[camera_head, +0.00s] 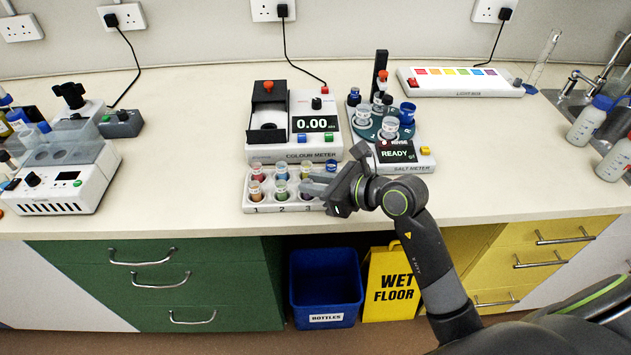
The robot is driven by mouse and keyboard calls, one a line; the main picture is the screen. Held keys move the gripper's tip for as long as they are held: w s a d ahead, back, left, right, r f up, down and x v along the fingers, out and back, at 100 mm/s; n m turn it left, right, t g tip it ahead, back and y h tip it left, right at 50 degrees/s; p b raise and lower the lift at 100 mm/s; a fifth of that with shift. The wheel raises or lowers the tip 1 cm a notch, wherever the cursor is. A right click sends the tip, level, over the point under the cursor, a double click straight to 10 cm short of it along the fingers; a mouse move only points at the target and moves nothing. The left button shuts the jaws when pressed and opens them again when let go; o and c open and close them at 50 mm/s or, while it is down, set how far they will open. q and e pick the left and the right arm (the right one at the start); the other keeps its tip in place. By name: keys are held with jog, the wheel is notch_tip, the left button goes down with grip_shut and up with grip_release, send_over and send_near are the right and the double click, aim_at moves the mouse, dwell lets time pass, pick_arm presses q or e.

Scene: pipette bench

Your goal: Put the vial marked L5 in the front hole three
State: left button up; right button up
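A white vial rack (249,205) stands near the front of the bench, its front holes numbered 1, 2 and 3. Capped clear vials with coloured contents stand in it: red at back left (257,171), yellow-green at back middle (281,170), orange at front left (256,190) and green at front middle (281,188). Another vial (306,168) shows at back right. My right gripper (316,186) reaches over the rack's right end, at front hole three. Its fingers cover that hole, and whether they hold a vial is unclear. No L5 marking is legible. My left gripper is out of view.
The colour meter (262,152) stands behind the rack. The salt meter (422,160) and a round carousel (376,134) of vials are to the right. A light box (460,92) lies at the back.

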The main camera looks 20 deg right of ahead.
jog(key=o, duration=0.4)
jog(key=shift+r+p, duration=0.5)
jog(key=shift+r, duration=0.05)
jog(key=shift+b+v, duration=0.5)
jog(key=shift+v, duration=5.45)
